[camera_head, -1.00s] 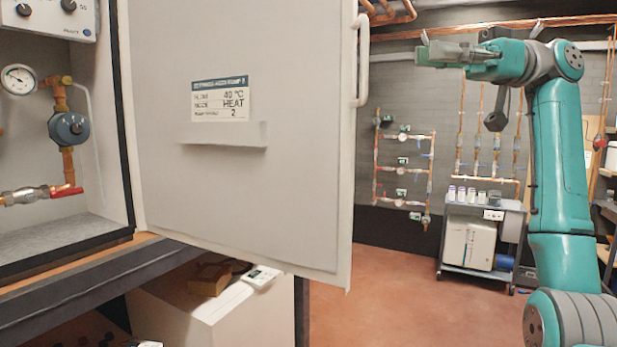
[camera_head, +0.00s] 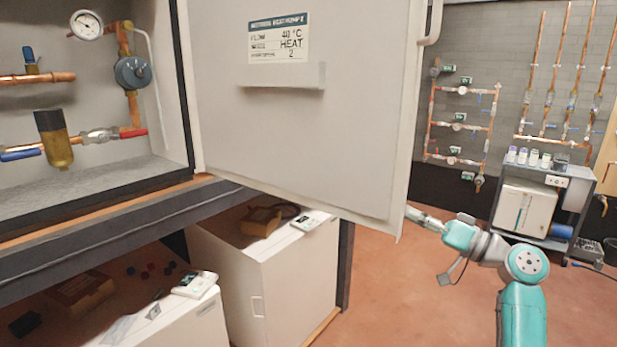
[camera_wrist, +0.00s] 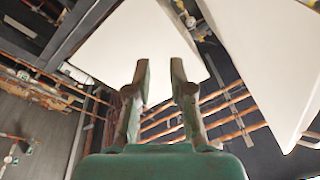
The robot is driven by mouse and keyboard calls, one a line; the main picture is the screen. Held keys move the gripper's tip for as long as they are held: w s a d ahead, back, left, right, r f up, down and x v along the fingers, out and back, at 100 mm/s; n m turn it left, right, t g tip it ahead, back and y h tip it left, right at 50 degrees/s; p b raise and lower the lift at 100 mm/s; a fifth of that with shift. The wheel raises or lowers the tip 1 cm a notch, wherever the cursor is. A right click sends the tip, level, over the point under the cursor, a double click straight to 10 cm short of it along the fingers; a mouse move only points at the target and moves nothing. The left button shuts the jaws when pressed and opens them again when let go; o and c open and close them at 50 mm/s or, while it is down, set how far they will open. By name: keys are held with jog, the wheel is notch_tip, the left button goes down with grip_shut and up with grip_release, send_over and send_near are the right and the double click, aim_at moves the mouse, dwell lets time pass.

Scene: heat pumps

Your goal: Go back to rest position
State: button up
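My gripper (camera_head: 424,217) is low at the right in the head view, just beside the lower right corner of the open grey cabinet door (camera_head: 300,140). A gap between them cannot be judged from this view. In the wrist view my gripper (camera_wrist: 160,72) has its two fingers apart with nothing between them. Behind the fingers are a pale panel (camera_wrist: 125,45), copper pipes (camera_wrist: 190,120) and dark surfaces. My arm folds down toward the bottom right of the head view.
The open cabinet (camera_head: 90,180) on the left holds a gauge (camera_head: 86,25), valves and copper pipes. White units (camera_head: 280,260) stand below it. A trolley (camera_head: 545,195) and wall pipes (camera_head: 460,125) are at the back right. Reddish floor (camera_head: 400,300) is clear around my arm.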

jog(key=s+a+f+m+t+h, duration=0.1)
jog(key=s+f+m+h, duration=0.25)
jog(key=f, duration=0.75)
jog(key=s+a+f+m+t+h, duration=0.1)
jog(key=s+f+m+h, duration=0.3)
jog(key=f, duration=0.7)
jog(key=s+a+f+t+h, duration=0.15)
jog(key=s+f, duration=0.35)
jog(key=f, duration=0.6)
jog(key=s+f+g+h, duration=0.1)
jog(key=s+f+h, duration=0.2)
jog(key=s+f, duration=0.6)
jog(key=s+h, duration=0.4)
jog(key=s, duration=1.8)
jog(key=s+r+n, duration=0.2)
jog(key=s+r, duration=0.3)
jog(key=s, duration=0.3)
jog(key=s+a+r+n, duration=0.1)
jog(key=s+r+n, duration=0.1)
jog(key=s+r, duration=0.3)
jog(key=s, duration=0.3)
jog(key=shift+s, duration=0.2)
jog(key=shift+a, duration=0.15)
